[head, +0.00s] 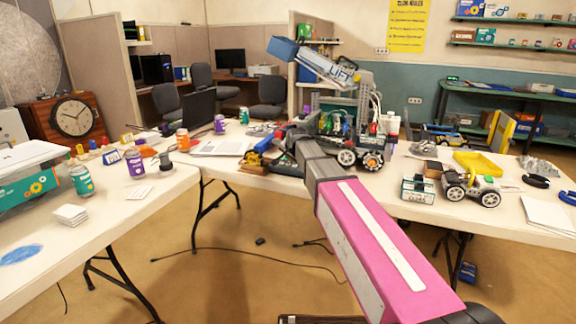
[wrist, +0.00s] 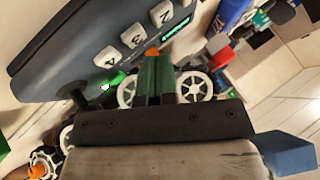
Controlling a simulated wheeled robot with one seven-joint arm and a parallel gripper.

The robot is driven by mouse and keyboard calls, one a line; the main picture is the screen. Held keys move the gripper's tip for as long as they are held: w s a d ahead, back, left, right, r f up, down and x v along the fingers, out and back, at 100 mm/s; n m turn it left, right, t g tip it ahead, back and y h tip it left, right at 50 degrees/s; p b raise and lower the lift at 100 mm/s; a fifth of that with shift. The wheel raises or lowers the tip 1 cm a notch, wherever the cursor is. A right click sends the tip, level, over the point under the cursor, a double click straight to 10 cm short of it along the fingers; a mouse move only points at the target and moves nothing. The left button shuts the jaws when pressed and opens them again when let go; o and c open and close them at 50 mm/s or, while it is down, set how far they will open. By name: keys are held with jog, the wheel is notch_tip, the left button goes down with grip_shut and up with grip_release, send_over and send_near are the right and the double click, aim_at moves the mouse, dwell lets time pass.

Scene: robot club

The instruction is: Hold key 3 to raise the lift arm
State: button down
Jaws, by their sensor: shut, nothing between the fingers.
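In the wrist view, a dark grey panel shows a slanted row of white keys marked 4, 3 and 2. Key 3 (wrist: 133,36) sits between key 4 (wrist: 106,57) and key 2 (wrist: 161,13). My gripper (wrist: 154,60) is shut and empty, its green fingers pointing toward the panel's edge near key 3. I cannot tell whether they touch it. In the head view, the lift arm (head: 330,67), lettered LIFT, slants up to the left above a wheeled robot (head: 345,125), with a blue bin (head: 282,48) at its upper end. My gripper is hidden there behind my arm.
The robot stands on a white table (head: 420,205). A laptop (head: 197,110) and several jars stand left. A green light (wrist: 118,78) glows near the panel.

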aim_at(289, 164)
jog(key=shift+r, duration=2.5)
